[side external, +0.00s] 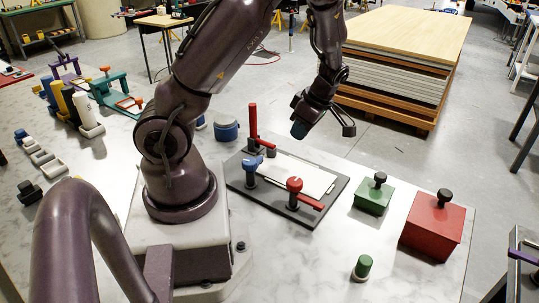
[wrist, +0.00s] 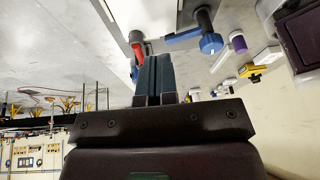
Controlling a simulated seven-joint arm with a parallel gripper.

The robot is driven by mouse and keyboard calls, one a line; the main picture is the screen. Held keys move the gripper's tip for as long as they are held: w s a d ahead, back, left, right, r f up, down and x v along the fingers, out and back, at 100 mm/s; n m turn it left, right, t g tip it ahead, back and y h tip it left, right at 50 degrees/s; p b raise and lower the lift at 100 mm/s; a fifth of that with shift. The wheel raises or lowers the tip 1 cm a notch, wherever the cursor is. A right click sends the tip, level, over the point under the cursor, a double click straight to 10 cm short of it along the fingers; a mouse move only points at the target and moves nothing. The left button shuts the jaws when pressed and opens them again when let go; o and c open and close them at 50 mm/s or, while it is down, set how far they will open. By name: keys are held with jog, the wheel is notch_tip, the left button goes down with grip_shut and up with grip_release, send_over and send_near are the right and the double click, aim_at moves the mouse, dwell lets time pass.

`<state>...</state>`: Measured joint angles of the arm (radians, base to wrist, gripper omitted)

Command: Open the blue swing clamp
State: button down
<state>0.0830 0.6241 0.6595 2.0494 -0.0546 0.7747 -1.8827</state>
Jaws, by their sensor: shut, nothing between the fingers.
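The blue swing clamp (side external: 251,164) stands on a black post at the left front of a dark board (side external: 241,184). Its short blue arm points to the right and back, toward the white plate (side external: 300,176). In the wrist view the blue clamp (wrist: 210,43) is up and right of the fingers, its arm reaching left. My gripper (side external: 299,130) is shut and empty, raised above and behind the board, with a clear gap to the blue clamp. In the wrist view my closed fingers (wrist: 154,76) point up the picture.
A red clamp (side external: 295,185) stands at the board's front right. A tall upright red lever (side external: 253,120) rises at the back left; red also shows near my fingertips (wrist: 137,42). A green box (side external: 374,196) and red box (side external: 433,227) stand to the right.

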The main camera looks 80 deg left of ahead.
aim_at(254, 166)
jog(key=s+f, duration=0.1)
jog(key=f, duration=0.2)
jog(key=s+a+f+n, duration=0.1)
jog(key=f, duration=0.2)
jog(key=s+f+n, duration=0.1)
jog(key=f, duration=0.2)
jog(key=shift+s+a, duration=0.2)
jog(key=shift+a, duration=0.15)
jog(key=s, duration=0.1)
jog(key=s+a, duration=0.1)
jog(key=shift+s+a+f, duration=0.15)
jog(key=shift+s+a, duration=0.15)
jog(key=shift+s, duration=0.05)
jog(key=shift+s+a, duration=0.2)
jog(key=shift+s, duration=0.15)
